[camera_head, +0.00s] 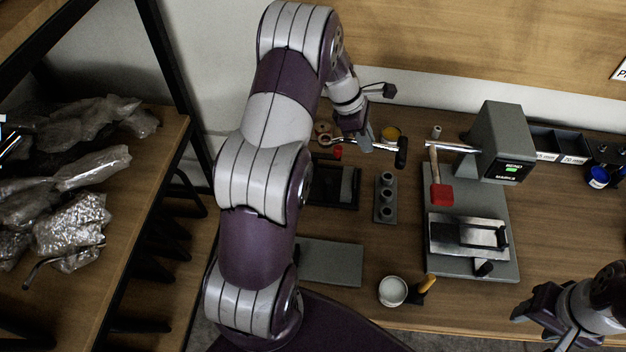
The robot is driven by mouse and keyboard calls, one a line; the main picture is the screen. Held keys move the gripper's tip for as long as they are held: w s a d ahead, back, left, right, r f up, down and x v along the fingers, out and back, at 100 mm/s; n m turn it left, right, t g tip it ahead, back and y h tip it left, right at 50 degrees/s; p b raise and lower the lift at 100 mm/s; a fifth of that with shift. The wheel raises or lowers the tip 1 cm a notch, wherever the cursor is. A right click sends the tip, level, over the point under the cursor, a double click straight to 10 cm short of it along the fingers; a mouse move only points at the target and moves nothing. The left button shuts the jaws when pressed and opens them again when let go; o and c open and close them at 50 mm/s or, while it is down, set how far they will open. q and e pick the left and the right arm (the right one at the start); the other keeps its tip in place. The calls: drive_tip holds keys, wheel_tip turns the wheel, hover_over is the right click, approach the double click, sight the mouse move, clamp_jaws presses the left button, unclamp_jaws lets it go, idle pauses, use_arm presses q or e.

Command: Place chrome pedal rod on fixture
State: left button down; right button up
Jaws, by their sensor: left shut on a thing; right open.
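My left gripper (364,140) is at the back middle of the table, shut on the chrome pedal rod (382,147). The rod lies roughly sideways in the picture, with a black grip-like end (402,153) on the right. The gripper hides part of the rod. A fixture-like grey base plate (500,266) with a metal block (465,232) stands to the right of the rod, apart from it. My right gripper (533,313) is open and empty at the front right, near the table edge.
A grey machine (500,140) with a green display stands behind the plate. A grey holder with round sockets (385,199), a black tray (345,190), a grey mat (330,262) and a white cup (393,291) stand left.

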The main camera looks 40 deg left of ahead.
use_arm(q)
drive_tip(key=shift+n, duration=0.5)
drive_tip(key=s+a+f, duration=0.2)
drive_tip(key=a+f, duration=0.1)
drive_tip(key=s+a+f+p, duration=0.1)
drive_tip(key=s+a+f, duration=0.2)
drive_tip(key=s+a+f+p, duration=0.1)
drive_tip(key=s+a+f, duration=0.1)
drive_tip(key=a+f, duration=0.1)
drive_tip(key=shift+s+f, duration=0.25)
drive_tip(key=shift+s, duration=0.05)
drive_tip(key=shift+f, duration=0.4)
drive_tip(key=shift+a+f, duration=0.1)
drive_tip(key=shift+f, duration=0.05)
drive_tip(key=shift+f, duration=0.15)
drive_tip(key=c, duration=1.4)
unclamp_jaws()
